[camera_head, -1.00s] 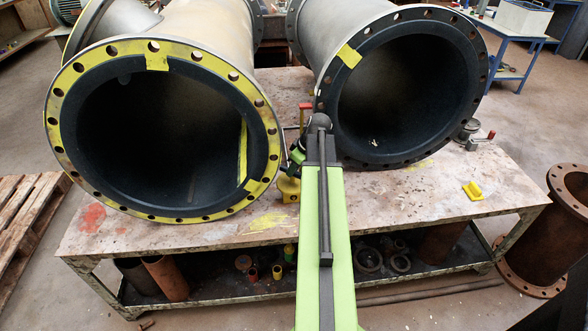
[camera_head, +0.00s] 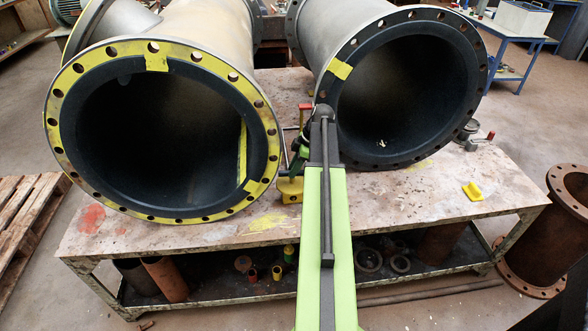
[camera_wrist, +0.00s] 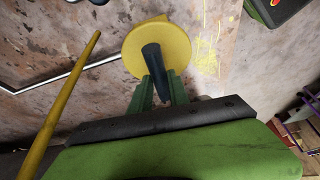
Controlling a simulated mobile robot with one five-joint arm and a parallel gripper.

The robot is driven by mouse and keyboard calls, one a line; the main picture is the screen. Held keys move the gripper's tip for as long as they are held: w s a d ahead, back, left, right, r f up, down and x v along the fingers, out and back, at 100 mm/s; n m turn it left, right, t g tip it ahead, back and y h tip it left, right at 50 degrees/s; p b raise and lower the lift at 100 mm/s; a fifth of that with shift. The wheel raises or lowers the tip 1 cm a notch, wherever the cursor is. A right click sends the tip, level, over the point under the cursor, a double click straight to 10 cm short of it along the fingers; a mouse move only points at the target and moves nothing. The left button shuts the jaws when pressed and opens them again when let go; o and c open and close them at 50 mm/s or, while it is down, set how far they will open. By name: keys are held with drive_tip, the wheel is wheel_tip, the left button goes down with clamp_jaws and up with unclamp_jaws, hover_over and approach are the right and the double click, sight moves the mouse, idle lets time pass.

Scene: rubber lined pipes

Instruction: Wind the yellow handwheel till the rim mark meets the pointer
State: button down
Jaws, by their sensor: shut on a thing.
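The yellow handwheel (camera_wrist: 160,48) is a round disc in the upper middle of the wrist view, with a dark handle (camera_wrist: 152,58) on its face. My gripper (camera_wrist: 160,88) is shut on this dark handle, a green finger on each side. In the head view my arm hides most of that spot; a yellow body (camera_head: 290,189) shows low between the pipes. The right pipe's flange (camera_head: 477,60) bears a yellow mark (camera_head: 341,70) at its upper left. I cannot tell for sure which part is the pointer; a red-topped piece (camera_head: 305,107) stands left of this flange.
The left pipe (camera_head: 64,130) has a yellow flange close to my arm. A yellow bar (camera_wrist: 62,100) and a bent grey rod (camera_wrist: 50,77) lie left of my gripper.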

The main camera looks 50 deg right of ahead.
drive_tip(key=shift+s, duration=0.15)
drive_tip(key=c, duration=1.2)
unclamp_jaws()
drive_tip(key=shift+c, duration=0.2)
drive_tip(key=p+v, duration=1.6)
drive_tip(key=v, duration=0.1)
drive_tip(key=shift+r, duration=0.25)
